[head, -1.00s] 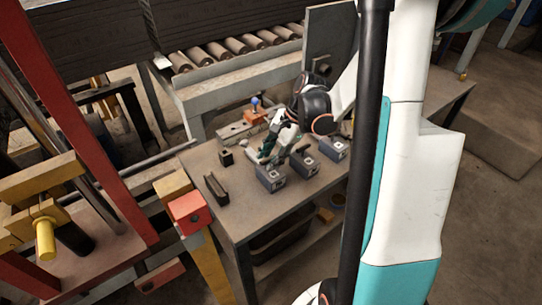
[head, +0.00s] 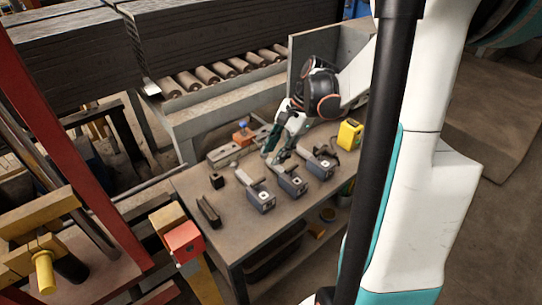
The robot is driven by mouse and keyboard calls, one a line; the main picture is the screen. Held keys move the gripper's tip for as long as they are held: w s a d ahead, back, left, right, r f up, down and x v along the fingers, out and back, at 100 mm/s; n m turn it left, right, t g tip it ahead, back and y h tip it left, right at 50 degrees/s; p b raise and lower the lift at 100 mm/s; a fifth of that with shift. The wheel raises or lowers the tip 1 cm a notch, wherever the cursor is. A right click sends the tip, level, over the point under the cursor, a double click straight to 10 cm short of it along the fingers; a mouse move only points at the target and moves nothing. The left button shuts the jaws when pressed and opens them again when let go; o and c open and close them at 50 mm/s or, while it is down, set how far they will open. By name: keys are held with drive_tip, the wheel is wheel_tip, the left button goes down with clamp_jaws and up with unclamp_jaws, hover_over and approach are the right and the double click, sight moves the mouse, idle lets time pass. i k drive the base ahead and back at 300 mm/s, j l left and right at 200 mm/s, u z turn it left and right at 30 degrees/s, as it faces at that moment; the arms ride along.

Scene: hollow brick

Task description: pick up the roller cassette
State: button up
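Three similar grey blocks with bar-like tops lie in a slanting row on the workbench (head: 225,235): a left one (head: 262,201), a middle one (head: 291,184) and a right one (head: 321,168). I cannot tell by sight which thing is the roller cassette; these blocks may be of that kind. My gripper (head: 277,156) points down at the back end of the middle block, its green-and-dark fingers apart. Nothing is visibly held. Whether the fingers touch the block's bar cannot be told at this size.
A dark channel piece (head: 208,211) and a small dark block (head: 217,181) lie to the left. A long grey fixture (head: 225,155) and an orange piece with a blue knob (head: 242,134) are behind. A yellow device (head: 349,134) stands right. The bench's front left is bare.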

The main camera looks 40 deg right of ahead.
sight(323, 168)
drive_tip(key=z, duration=1.25)
